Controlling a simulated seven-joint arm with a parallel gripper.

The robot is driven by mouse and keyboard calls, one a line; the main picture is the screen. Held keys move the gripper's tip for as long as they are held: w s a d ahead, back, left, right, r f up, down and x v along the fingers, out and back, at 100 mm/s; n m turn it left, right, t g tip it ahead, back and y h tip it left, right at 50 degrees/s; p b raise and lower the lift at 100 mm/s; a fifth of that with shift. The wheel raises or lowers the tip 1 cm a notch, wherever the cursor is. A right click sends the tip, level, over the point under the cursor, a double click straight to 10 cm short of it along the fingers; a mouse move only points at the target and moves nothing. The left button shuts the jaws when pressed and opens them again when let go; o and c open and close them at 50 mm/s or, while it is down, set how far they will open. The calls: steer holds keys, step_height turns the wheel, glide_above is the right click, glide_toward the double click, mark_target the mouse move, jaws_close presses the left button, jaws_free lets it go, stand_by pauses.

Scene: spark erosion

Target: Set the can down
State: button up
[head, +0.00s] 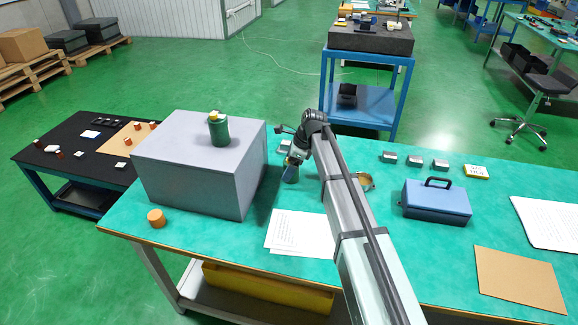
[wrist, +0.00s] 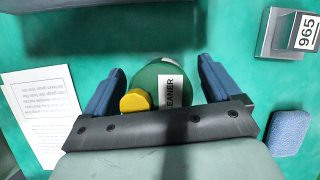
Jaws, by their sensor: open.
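In the wrist view a green can (wrist: 153,76) with a yellow cap (wrist: 135,100) and a white label reading "CLEANER" lies between the two blue fingers of my gripper (wrist: 158,82). The fingers are open, with green table showing between them and the can. The gripper's bar hides the can's near part. In the head view my gripper (head: 292,168) is low over the green table, right of the grey box; the can there is too small and covered to make out clearly. Another green can with a yellow top (head: 219,130) stands upright on the grey box (head: 195,175).
White papers (head: 300,233) lie in front of my gripper. A metal block tagged 965 (wrist: 288,38) and a blue sponge (wrist: 288,133) lie to the right in the wrist view. A blue toolbox (head: 437,202) stands farther right. An orange cylinder (head: 156,218) is at the left edge.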

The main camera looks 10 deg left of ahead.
steer(key=shift+r, duration=0.1)
steer(key=v, duration=1.2)
